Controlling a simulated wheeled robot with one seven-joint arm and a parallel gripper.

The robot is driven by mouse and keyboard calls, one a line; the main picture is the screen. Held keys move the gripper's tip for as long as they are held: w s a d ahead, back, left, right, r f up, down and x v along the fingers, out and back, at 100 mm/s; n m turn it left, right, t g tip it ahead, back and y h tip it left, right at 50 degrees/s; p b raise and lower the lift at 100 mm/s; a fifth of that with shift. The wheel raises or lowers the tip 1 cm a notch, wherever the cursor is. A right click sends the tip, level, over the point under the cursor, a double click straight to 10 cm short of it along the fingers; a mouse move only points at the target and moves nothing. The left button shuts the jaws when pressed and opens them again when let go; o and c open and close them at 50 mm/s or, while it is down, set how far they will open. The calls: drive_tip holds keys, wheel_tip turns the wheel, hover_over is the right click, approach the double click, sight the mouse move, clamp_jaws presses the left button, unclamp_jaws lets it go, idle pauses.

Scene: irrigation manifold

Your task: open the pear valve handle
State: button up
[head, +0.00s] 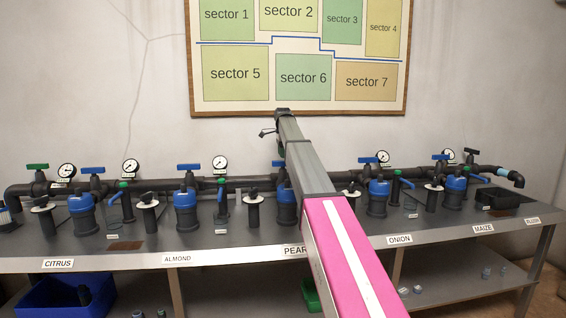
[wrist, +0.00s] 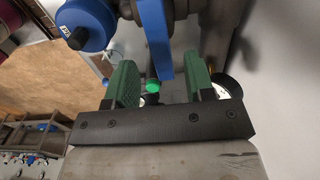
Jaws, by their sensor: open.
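The pear valve handle is a blue bar; in the wrist view a blue bar (wrist: 155,38) reaches down from the top edge into the gap between my fingers. In the head view a piece of blue handle (head: 278,163) shows just left of my arm, above the PEAR label (head: 295,251); the rest is hidden behind the arm. My gripper (wrist: 158,72) is open, with one green pad on each side of the bar. In the head view my gripper is mostly hidden.
Black pipes with several blue filters, such as one by ALMOND (head: 186,212), stand along the metal bench (head: 225,256). Pressure gauges (head: 220,163) rise above the pipe. In the wrist view a blue filter (wrist: 85,24) is at upper left and a green knob (wrist: 153,86) below the bar.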

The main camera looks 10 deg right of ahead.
sight(283, 169)
wheel_tip(283, 169, down, 4)
drive_tip(key=shift+f, duration=0.1)
clamp_jaws()
drive_tip(key=shift+n, duration=0.4)
drive_tip(key=n, duration=0.3)
drive_tip(key=shift+n, duration=0.4)
drive_tip(key=n, duration=0.4)
drive_tip(key=shift+n, duration=0.3)
drive_tip(key=n, duration=0.8)
drive_tip(key=shift+n, duration=0.3)
